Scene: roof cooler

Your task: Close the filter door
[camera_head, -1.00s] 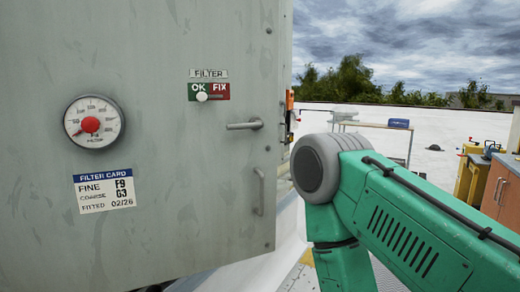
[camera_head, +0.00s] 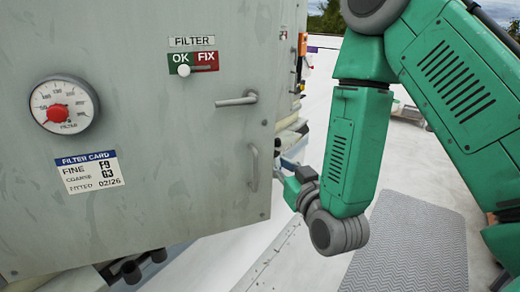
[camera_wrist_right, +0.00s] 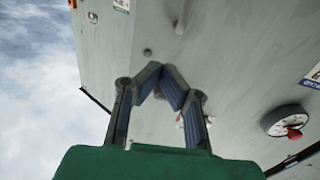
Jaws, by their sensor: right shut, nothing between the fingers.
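The filter door (camera_head: 150,210) is a large grey panel filling the left of the head view. It carries a round gauge, a filter card, an OK/FIX slider, a lever handle (camera_head: 236,101) and an upright pull handle (camera_head: 253,167). Its right edge stands out in front of parts behind it, so it looks open; how far I cannot tell. My right gripper (camera_head: 279,173) is just right of that edge, small and partly hidden. In the right wrist view my right gripper (camera_wrist_right: 167,72) is shut and empty, with a grey panel (camera_wrist_right: 240,70) beyond. My left gripper is not in view.
The gauge (camera_head: 64,104) and filter card (camera_head: 90,172) are on the door's left part. Pale layered parts (camera_head: 291,135) show behind its right edge. A grey ribbed mat (camera_head: 410,245) lies on the white roof at right. Dark pipe ends (camera_head: 131,271) show below the door.

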